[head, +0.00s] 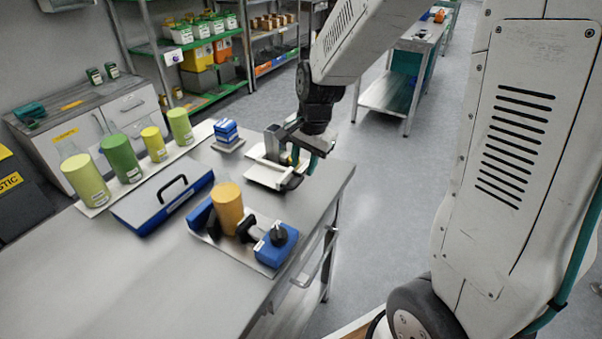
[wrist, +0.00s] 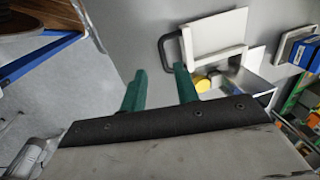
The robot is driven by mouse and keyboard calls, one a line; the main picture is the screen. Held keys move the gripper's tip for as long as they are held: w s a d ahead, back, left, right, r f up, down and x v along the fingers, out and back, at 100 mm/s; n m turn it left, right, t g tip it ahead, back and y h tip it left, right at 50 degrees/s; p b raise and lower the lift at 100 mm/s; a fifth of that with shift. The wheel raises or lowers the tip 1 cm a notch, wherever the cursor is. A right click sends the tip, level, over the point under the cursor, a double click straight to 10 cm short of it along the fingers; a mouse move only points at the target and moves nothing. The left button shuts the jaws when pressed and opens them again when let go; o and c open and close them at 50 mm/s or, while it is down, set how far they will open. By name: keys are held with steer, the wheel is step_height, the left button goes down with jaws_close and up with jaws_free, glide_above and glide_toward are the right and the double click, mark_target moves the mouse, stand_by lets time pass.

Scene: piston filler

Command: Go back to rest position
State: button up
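My gripper (head: 303,160) hangs from my arm over the far right end of the steel table (head: 120,270), by a white stand (head: 262,172). In the wrist view its two green fingers (wrist: 160,69) are apart, with nothing visible between them. A white plate-like part (wrist: 218,35) with a dark handle lies beyond the fingers there. A small yellow round thing (wrist: 202,84) shows beside the right finger. The gripper partly hides the stand in the head view, and I cannot tell whether they touch.
An orange cylinder (head: 228,208) stands in a blue clamp fixture (head: 276,246). A blue case (head: 162,203) lies beside it. Several green and yellow cylinders (head: 121,158) stand on a white strip. Blue blocks (head: 226,131) sit near the back. Floor (head: 385,190) right of the table is clear.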

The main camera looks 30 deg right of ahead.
steer(key=shift+s+d+r, duration=0.1)
steer(key=shift+r, duration=0.5)
steer(key=shift+s+d+r, duration=0.1)
steer(key=shift+r, duration=0.5)
steer(key=s+r+n, duration=0.5)
steer(key=s, duration=0.7)
steer(key=s+a+r+n+h, duration=0.1)
steer(key=s+r+n, duration=0.5)
steer(key=s, duration=0.6)
steer(key=shift+a+n, duration=0.15)
steer(key=shift+n, duration=0.15)
